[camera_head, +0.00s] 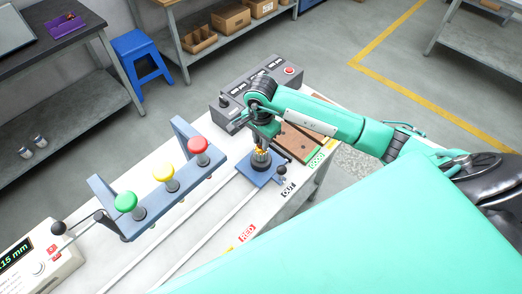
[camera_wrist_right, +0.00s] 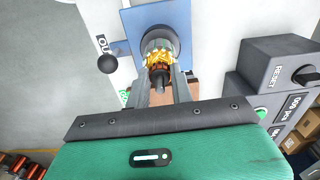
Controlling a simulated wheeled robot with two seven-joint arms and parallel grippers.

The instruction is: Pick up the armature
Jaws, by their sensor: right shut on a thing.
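The armature (camera_head: 261,154), with a copper and yellow winding, stands on a blue square base plate on the white bench. It also shows in the right wrist view (camera_wrist_right: 157,57), between the two fingers. My right gripper (camera_head: 264,142) reaches down over it and is shut on it. In the right wrist view the right gripper (camera_wrist_right: 160,82) has a finger on each side of the armature's near end. The blue plate (camera_wrist_right: 187,14) lies right behind the armature, and I cannot tell whether they still touch. My left gripper is not in view.
A grey control box (camera_head: 235,95) is behind my right arm. A brown board (camera_head: 297,143) lies beside the gripper. A black ball lever (camera_wrist_right: 108,63) is close by.

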